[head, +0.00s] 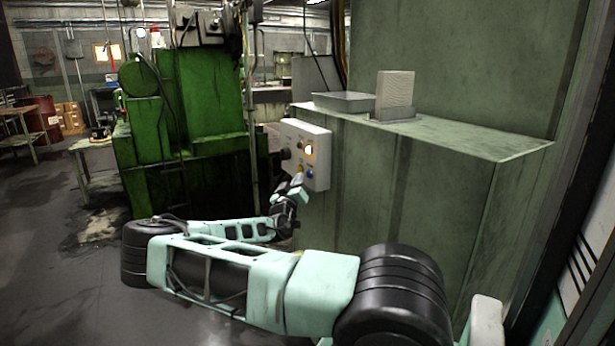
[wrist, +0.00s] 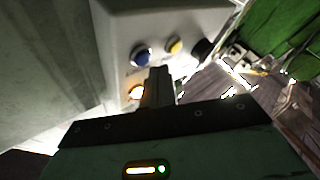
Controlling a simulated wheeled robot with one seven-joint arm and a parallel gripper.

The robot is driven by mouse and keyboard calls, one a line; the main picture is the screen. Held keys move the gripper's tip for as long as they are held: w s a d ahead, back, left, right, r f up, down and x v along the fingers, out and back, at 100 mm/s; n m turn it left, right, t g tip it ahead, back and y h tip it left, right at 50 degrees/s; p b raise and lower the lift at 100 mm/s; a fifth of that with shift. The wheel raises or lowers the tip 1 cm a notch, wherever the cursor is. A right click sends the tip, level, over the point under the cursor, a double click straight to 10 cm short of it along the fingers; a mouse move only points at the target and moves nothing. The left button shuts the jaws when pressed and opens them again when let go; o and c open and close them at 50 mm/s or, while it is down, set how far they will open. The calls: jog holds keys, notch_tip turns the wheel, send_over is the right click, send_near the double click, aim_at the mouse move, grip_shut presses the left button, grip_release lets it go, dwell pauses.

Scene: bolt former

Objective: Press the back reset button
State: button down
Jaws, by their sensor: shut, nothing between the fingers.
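A light grey control box (head: 318,155) is mounted on the side of the grey-green machine. It carries a lit amber button (head: 308,149), a blue button (head: 310,173), a yellow button (head: 299,168) and a dark knob (head: 286,153). I cannot tell from any label which one is the back reset button. My gripper (head: 298,178) is shut and empty, close to the lower part of the box. Contact cannot be told.
The grey-green machine (head: 430,185) fills the right side, with a metal tray (head: 343,101) and a pale block (head: 396,88) on its ledge. A green machine (head: 190,110) stands behind to the left. Open floor (head: 60,270) lies at the left.

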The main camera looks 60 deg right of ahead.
jog(key=shift+d, duration=0.1)
dwell(0.4)
jog(key=shift+s+d, duration=0.2)
jog(key=shift+d, duration=0.1)
jog(key=shift+s+d, duration=0.25)
jog(key=shift+d, duration=0.1)
dwell(0.9)
jog(key=shift+w+a+b, duration=0.1)
jog(key=shift+b, duration=0.25)
jog(key=shift+w+a+b, duration=0.3)
jog(key=shift+a+b, duration=0.1)
jog(key=shift+a, duration=0.2)
jog(key=shift+w+a+b, duration=0.4)
jog(key=shift+a+b, duration=0.05)
jog(key=shift+a, duration=0.3)
jog(key=shift+w+a+b, duration=0.4)
jog(key=shift+a, duration=0.3)
jog(key=shift+w+a+b, duration=0.4)
jog(key=shift+a+b, duration=0.05)
jog(key=shift+a, duration=0.3)
